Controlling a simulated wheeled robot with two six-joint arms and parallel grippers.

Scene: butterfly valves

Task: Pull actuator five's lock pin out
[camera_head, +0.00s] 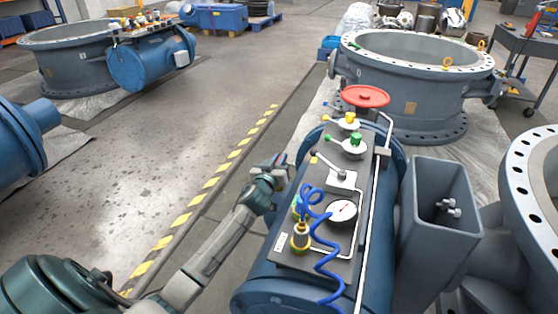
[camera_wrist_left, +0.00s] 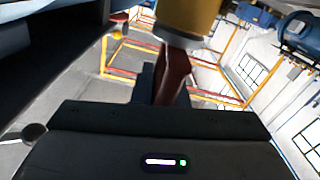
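The nearest blue actuator (camera_head: 258,285) lies in the lower middle of the head view, with a dark panel (camera_head: 283,251) on top. I cannot read a number on it or tell which part is its lock pin. The panel carries a yellow-and-brass fitting (camera_head: 300,238), a blue coiled hose (camera_head: 322,262), a round gauge (camera_head: 342,212) and levers with knobs. My left gripper (camera_head: 280,162) is beside the panel's left edge, its fingers too small to judge. In the left wrist view a yellow cylinder with a grey collar (camera_wrist_left: 187,20) is close above a dark reddish piece (camera_wrist_left: 174,78). My right gripper is out of view.
A red handwheel (camera_head: 365,96) and a white pipe (camera_head: 369,235) are at the actuator's far end and right side. A grey square housing (camera_head: 425,245) stands to the right. Large flanged valve bodies (camera_head: 415,90) are behind.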

